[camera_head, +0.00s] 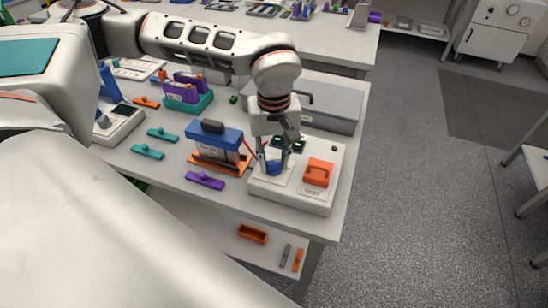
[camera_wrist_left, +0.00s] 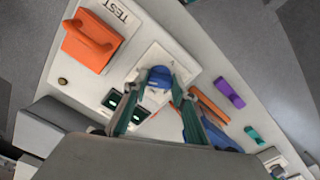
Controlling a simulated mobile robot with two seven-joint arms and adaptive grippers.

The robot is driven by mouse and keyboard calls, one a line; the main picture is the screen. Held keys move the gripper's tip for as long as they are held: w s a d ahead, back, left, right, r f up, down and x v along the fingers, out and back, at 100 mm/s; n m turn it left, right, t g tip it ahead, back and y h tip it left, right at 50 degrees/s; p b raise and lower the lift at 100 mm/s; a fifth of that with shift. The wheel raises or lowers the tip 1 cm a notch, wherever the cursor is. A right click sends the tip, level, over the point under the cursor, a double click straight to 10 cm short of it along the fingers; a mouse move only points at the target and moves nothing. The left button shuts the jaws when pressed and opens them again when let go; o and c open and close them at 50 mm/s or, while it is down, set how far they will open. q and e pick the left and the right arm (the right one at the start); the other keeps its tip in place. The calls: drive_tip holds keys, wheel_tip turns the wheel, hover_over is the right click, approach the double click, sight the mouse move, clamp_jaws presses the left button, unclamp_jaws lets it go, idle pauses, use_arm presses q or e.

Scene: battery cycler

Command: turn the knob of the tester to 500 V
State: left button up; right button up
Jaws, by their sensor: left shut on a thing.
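The tester (camera_head: 300,200) is a white box near the front right corner of the table. It carries a blue knob (camera_head: 273,168) on a pale square plate and an orange handle (camera_head: 319,172) labelled TEST. My left gripper (camera_head: 275,162) points down over the tester with its fingers around the blue knob. In the left wrist view the knob (camera_wrist_left: 159,79) sits between the two fingertips, and the orange handle (camera_wrist_left: 90,40) is at upper left. The knob's setting and the scale marks are too small or too covered to read. My right gripper is not in view.
A blue-topped battery unit (camera_head: 217,145) on an orange base stands just left of the tester. A purple clip (camera_head: 205,180) and teal clips (camera_head: 148,152) lie further left. A grey case (camera_head: 330,104) is behind. Floor is open to the right.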

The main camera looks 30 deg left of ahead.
sight(274, 163)
use_arm(q)
drive_tip(key=shift+r, duration=0.1)
drive_tip(key=o, duration=1.1)
wheel_tip(274, 163, up, 12)
idle(0.6)
